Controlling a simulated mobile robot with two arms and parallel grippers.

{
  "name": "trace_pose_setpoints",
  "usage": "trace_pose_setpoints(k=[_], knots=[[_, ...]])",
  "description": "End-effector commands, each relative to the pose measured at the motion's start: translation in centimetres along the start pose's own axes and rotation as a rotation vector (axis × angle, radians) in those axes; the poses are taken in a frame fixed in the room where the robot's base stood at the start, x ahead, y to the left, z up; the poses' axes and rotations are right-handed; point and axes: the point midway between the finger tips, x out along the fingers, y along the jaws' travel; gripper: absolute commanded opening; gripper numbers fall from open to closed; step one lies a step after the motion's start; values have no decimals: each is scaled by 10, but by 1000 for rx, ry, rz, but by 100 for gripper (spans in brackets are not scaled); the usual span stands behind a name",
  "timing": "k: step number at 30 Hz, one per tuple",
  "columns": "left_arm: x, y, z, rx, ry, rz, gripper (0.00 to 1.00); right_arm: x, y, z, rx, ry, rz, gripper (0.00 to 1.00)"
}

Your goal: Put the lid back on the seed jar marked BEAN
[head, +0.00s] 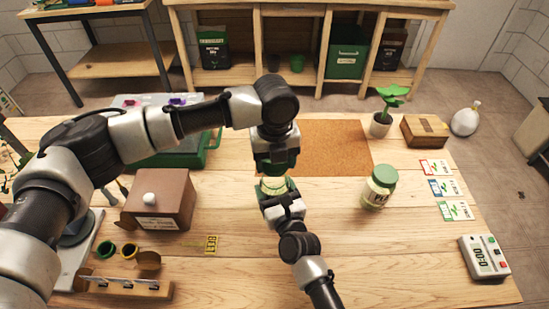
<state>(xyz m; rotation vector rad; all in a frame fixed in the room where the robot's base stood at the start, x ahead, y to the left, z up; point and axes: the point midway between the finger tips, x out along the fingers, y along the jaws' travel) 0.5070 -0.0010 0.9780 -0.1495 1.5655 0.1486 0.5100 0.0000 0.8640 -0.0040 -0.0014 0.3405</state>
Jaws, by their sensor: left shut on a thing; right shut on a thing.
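A pale glass jar (273,186) stands on the table in front of the cork mat, its label hidden. My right gripper (277,197) is shut on the jar's body from the near side. My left gripper (276,164) points down from above and is shut on a green lid (263,168), mostly hidden by the fingers. The lid is at the jar's mouth; I cannot tell whether it touches or is seated. A second jar (378,188) with a green lid on stands to the right, its label only partly readable.
A brown box (161,199) with a white knob, a rack (125,286) and a green tray (175,158) are on the left. The cork mat (335,145), a potted plant (382,122), seed packets (446,187) and a timer (484,257) are right.

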Motion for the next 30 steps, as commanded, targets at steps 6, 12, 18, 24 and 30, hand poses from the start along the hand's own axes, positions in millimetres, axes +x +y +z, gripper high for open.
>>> trace_pose_setpoints(k=[6,12,18,24,30], knots=[[10,0,0,1,-1,0,37,0,0,0,-1,1,0,31],[10,0,0,1,-1,1,37,0,0,0,-1,1,0,31],[11,0,0,1,0,1,37,0,0,-1,-1,1,0,31],[21,0,0,1,1,0,37,0,0,-1,-1,1,0,31],[28,0,0,2,-1,0,37,0,0,-1,-1,1,0,31]])
